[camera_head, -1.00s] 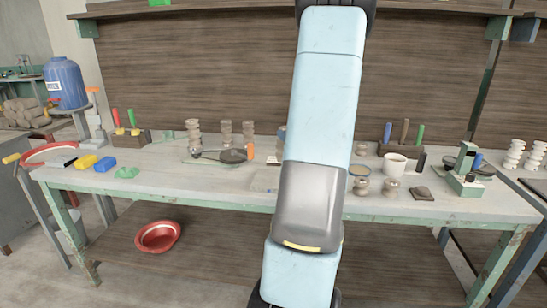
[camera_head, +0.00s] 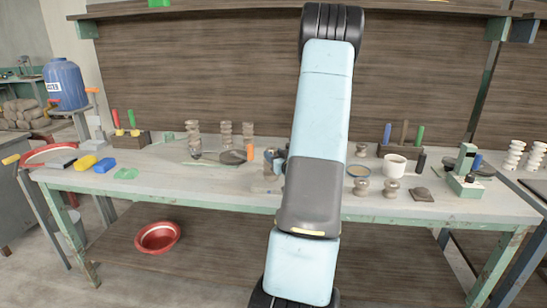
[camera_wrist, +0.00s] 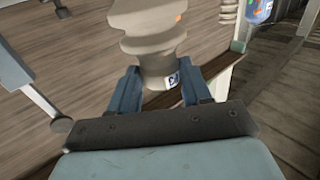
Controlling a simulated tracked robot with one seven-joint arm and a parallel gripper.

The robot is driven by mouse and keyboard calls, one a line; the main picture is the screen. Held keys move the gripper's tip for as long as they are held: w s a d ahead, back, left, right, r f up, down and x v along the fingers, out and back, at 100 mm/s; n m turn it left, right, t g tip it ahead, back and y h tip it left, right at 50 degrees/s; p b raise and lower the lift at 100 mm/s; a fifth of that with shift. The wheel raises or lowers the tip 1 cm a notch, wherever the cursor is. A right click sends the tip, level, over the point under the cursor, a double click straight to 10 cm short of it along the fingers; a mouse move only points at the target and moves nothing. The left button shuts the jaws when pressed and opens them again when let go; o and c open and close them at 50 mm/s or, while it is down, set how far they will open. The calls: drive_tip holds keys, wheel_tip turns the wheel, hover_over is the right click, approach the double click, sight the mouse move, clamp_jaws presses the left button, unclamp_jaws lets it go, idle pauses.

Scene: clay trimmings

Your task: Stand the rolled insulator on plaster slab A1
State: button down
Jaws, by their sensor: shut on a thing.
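My gripper (camera_wrist: 168,90) is shut on a beige-grey ribbed clay insulator (camera_wrist: 150,45), seen close up in the wrist view. Its blue fingers grip the narrower end on both sides, and a small white label with dark marks shows there. The ribbed part extends beyond the fingertips. In the head view my arm hides most of the gripper and the held piece. A pale flat slab (camera_head: 262,185) lies near the bench's front edge, just left of my arm and partly covered. Its marking is too small to read, so I cannot tell if it is A1.
Ribbed clay pieces (camera_head: 226,134) stand at the bench's back left near a dark trimming (camera_head: 232,157). Yellow and blue blocks (camera_head: 88,162) lie left.

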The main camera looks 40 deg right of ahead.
drive_tip(key=shift+f, duration=0.1)
drive_tip(key=c, duration=0.5)
unclamp_jaws()
drive_tip(key=shift+s, duration=0.15)
drive_tip(key=v, duration=1.2)
drive_tip(key=w+a+r+n+g, duration=0.1)
drive_tip(key=w+a+r+g, duration=0.2)
drive_tip(key=a+r, duration=0.4)
drive_tip(key=w+a+r+n+g, duration=0.1)
drive_tip(key=w+a+r+g, duration=0.1)
drive_tip(key=a+r+g, duration=0.45)
drive_tip(key=s+a+r+g+y, duration=0.1)
drive_tip(key=s+a+r+y, duration=0.1)
drive_tip(key=s+a, duration=0.7)
drive_tip(key=s+a+r+g+y, duration=0.1)
drive_tip(key=s+a+r+y, duration=0.1)
drive_tip(key=s+a, duration=0.8)
drive_tip(key=a, duration=0.4)
drive_tip(key=shift+r+n, duration=0.4)
drive_tip(key=shift+a, duration=0.1)
